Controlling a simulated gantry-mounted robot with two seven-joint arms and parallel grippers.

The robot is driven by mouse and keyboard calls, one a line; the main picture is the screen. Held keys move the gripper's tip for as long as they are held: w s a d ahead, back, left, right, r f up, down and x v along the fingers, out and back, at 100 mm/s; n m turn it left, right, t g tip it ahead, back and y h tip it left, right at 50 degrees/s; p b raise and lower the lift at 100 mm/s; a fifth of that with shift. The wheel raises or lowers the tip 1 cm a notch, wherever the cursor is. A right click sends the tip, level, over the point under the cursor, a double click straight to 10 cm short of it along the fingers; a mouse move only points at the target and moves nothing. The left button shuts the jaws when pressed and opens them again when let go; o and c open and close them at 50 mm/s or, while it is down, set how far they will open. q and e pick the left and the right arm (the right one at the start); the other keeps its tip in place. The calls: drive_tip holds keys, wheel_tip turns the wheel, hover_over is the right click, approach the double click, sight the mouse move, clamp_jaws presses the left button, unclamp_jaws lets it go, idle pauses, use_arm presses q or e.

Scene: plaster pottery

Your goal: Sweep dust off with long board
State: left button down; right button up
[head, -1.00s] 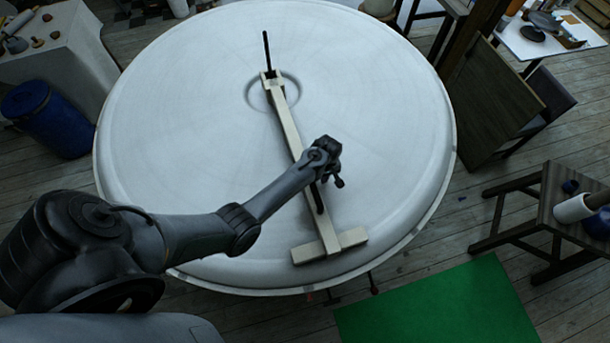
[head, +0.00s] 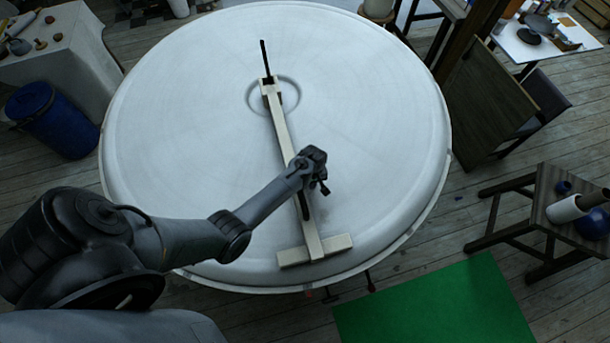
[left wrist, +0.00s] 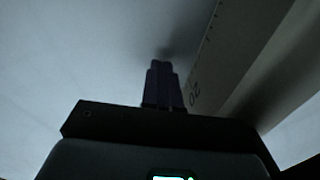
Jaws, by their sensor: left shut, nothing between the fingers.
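The long board (head: 282,133) is a pale T-shaped bar lying across the big white round plaster disc (head: 190,130). Its far end sits at the upright dark rod (head: 264,58) near the centre ring, and its crossbar (head: 295,256) lies near the front rim. A dark handle-like part (head: 303,208) shows along the bar. My left gripper (head: 322,188) is just right of the bar, low over the disc. In the left wrist view its fingers (left wrist: 162,72) are together and empty, beside the board's marked face (left wrist: 235,60). Contact cannot be told. No dust is clearly made out. My right gripper is not in view.
A blue barrel (head: 50,118) and a cloth-covered table (head: 65,70) stand left. A wooden stool (head: 565,210) stands right, holding a white roll. A green mat (head: 435,310) lies on the floor in front. The disc's right half is clear.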

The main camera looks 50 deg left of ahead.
use_arm(q)
drive_tip(key=shift+s+f, duration=0.2)
drive_tip(key=shift+s, duration=0.1)
drive_tip(key=shift+s+a+p, duration=0.1)
drive_tip(key=shift+s+p, duration=0.05)
drive_tip(key=shift+p, duration=0.2)
drive_tip(key=shift+s+a+r+p, duration=0.1)
drive_tip(key=shift+s+a+p, duration=0.25)
drive_tip(key=shift+s+p, duration=0.4)
drive_tip(key=shift+s+a, duration=0.1)
drive_tip(key=shift+s, duration=0.25)
drive_tip(key=shift+s+a, duration=0.35)
drive_tip(key=shift+s, duration=0.4)
drive_tip(key=shift+s+f, duration=0.1)
drive_tip(key=shift+f, duration=0.1)
drive_tip(key=shift+s+a, duration=0.35)
drive_tip(key=shift+s, duration=0.25)
drive_tip(key=shift+s+a, duration=0.35)
drive_tip(key=shift+s, duration=0.25)
drive_tip(key=shift+s+a, duration=0.35)
drive_tip(key=shift+s, duration=0.35)
